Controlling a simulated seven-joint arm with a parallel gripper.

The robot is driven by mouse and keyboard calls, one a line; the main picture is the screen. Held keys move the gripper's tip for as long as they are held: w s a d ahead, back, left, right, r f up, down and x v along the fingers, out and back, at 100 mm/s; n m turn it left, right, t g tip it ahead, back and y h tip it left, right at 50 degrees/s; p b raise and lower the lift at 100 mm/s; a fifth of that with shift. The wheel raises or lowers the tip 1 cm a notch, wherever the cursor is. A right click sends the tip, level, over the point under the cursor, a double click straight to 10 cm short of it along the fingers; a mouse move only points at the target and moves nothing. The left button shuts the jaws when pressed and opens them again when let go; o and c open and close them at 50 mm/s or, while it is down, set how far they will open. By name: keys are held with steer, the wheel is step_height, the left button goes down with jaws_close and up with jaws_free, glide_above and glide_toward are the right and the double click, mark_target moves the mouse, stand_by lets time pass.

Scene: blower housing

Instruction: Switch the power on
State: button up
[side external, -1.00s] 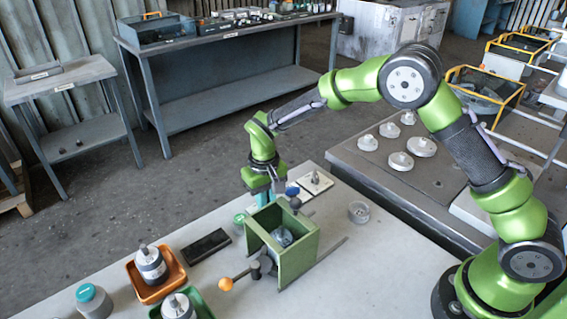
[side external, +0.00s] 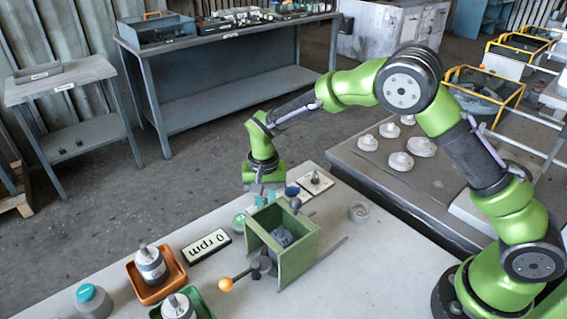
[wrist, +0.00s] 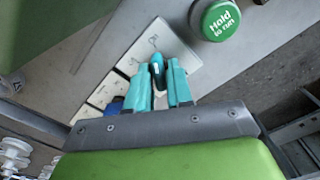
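My gripper (side external: 265,198) is over the far edge of the bench, behind the green blower housing (side external: 282,240). In the wrist view its two teal fingers (wrist: 160,75) are a little apart above a pale plate (wrist: 150,45). A small dark and teal piece (wrist: 157,66), perhaps a switch lever, shows between the fingertips; I cannot tell whether they touch it. A green "Hold to run" button (wrist: 220,22) lies beyond the plate.
An orange-ball handle (side external: 226,284) sticks out in front of the housing. An orange tray (side external: 156,274) and a green tray (side external: 182,304) hold cylindrical parts at the left.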

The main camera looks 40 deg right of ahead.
mark_target(266, 202)
steer(key=shift+o, duration=0.9)
steer(key=shift+r, duration=2.9)
